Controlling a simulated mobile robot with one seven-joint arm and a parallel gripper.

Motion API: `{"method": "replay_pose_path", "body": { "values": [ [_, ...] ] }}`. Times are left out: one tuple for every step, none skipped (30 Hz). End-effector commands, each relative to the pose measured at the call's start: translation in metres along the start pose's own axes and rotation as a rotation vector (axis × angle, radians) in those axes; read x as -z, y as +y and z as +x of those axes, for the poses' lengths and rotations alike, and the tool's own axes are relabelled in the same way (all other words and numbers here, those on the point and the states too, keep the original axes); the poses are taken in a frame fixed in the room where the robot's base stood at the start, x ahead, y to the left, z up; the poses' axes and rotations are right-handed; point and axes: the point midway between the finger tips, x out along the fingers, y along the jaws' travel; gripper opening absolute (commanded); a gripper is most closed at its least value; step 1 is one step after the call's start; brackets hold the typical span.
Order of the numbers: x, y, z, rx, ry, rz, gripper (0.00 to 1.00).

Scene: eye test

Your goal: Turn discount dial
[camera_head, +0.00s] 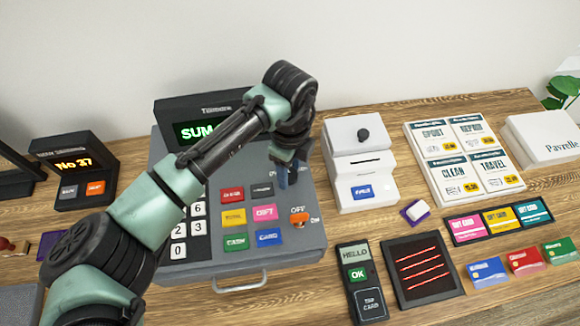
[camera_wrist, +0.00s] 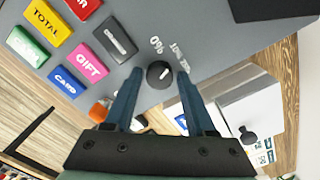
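The discount dial (camera_wrist: 159,74) is a round black knob with a light pointer mark on the grey cash register (camera_head: 280,255). Printed percent labels, starting with 0%, stand beside it in the wrist view. My gripper (camera_head: 289,178) points down at the register's upper right; it also shows in the wrist view (camera_wrist: 160,76). Its two blue fingers are apart, one on each side of the dial, with a small gap to it on both sides. How far the tips are above the panel is hard to tell. In the head view the gripper hides the dial.
Coloured keys such as GIFT (camera_head: 265,213) and an orange OFF switch (camera_head: 300,218) lie close by on the register. A white printer (camera_head: 358,140) with a black knob stands just right. A card terminal (camera_head: 361,285) and dark pad (camera_head: 422,272) lie in front.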

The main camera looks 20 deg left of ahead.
Motion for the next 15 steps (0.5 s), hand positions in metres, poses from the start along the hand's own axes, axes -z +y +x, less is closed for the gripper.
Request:
{"method": "replay_pose_path", "body": {
  "values": [
    [0.000, 0.000, 0.000, 0.000, 0.000, 0.000, 0.67],
    [0.000, 0.000, 0.000, 0.000, 0.000, 0.000, 0.72],
    [0.000, 0.000, 0.000, -0.001, 0.000, 0.000, 0.72],
    [0.000, 0.000, 0.000, -0.001, 0.000, 0.000, 0.72],
    [0.000, 0.000, 0.000, -0.001, 0.000, 0.000, 0.72],
    [0.000, 0.000, 0.001, -0.001, 0.000, 0.000, 0.72],
    [0.000, 0.000, 0.001, -0.001, 0.000, 0.000, 0.72],
    [0.000, 0.000, 0.001, -0.001, 0.000, 0.000, 0.72],
    [0.000, 0.000, 0.001, -0.001, 0.000, 0.000, 0.72],
    [0.000, 0.000, 0.001, -0.001, 0.000, 0.000, 0.72],
    [0.000, 0.000, 0.000, -0.001, 0.000, 0.000, 0.72],
    [0.000, 0.000, -0.002, -0.001, 0.000, 0.000, 0.72],
    [0.000, 0.000, -0.004, -0.001, 0.000, 0.000, 0.72],
    [0.000, 0.000, -0.006, 0.000, 0.000, 0.000, 0.72],
    [0.000, 0.000, -0.011, 0.001, 0.000, -0.001, 0.72]
  ]
}}
